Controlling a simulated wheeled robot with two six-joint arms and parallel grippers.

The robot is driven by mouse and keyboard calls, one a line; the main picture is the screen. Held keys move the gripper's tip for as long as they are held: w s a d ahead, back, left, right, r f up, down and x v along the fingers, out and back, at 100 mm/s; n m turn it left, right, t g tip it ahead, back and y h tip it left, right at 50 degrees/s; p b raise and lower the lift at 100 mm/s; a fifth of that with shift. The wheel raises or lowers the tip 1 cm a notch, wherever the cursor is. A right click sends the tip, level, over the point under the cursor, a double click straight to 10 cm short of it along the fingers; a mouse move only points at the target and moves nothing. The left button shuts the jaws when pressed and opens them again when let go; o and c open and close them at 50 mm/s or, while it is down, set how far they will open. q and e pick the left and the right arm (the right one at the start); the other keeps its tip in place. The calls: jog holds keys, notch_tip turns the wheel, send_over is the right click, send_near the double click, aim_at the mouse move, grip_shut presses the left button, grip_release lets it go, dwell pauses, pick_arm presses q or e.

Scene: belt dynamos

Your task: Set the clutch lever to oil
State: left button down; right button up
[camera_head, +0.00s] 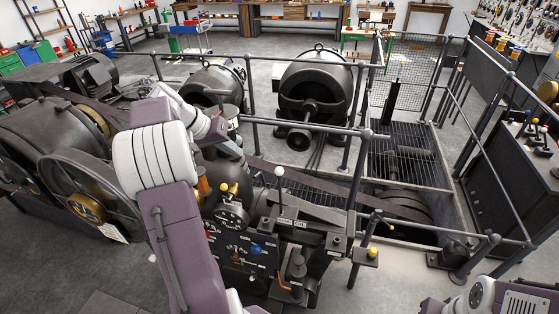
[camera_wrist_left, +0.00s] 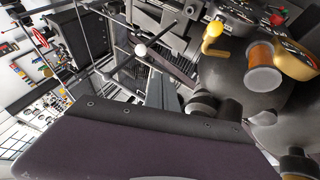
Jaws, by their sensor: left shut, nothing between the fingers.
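A lever with a white ball knob (camera_head: 279,172) stands nearly upright above a dark slotted bracket on the machine, at the centre of the head view. It looks like the clutch lever. Small lettered plates (camera_head: 299,224) lie at its foot; one seems to read OIL. The white knob also shows in the left wrist view (camera_wrist_left: 140,50), apart from any finger. My left gripper (camera_head: 234,156) is shut and empty, up and left of the knob, and small and partly hidden among dark machine parts. My right gripper is not in view; only part of my right arm shows at lower right.
A dark control panel (camera_head: 240,250) sits below. Grey railings (camera_head: 310,129) run behind the lever, and a large flywheel (camera_head: 88,195) is at left.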

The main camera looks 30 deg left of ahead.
pick_arm(q)
jog(key=w+d+r+p+x, duration=0.2)
jog(key=p+x, duration=0.2)
jog(key=x, duration=0.9)
jog(key=w+d+f, duration=0.1)
jog(key=d+f, duration=0.1)
jog(key=d, duration=0.7)
jog(key=w+d+f+y, duration=0.1)
jog(key=w+d+f, duration=0.1)
jog(key=d, duration=0.8)
jog(key=shift+f+g+y+b, duration=0.3)
jog(key=shift+f+b, duration=0.1)
jog(key=shift+f, duration=0.1)
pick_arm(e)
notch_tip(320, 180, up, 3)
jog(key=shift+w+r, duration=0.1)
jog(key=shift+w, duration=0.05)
pick_arm(q)
jog(key=shift+s+f, duration=0.15)
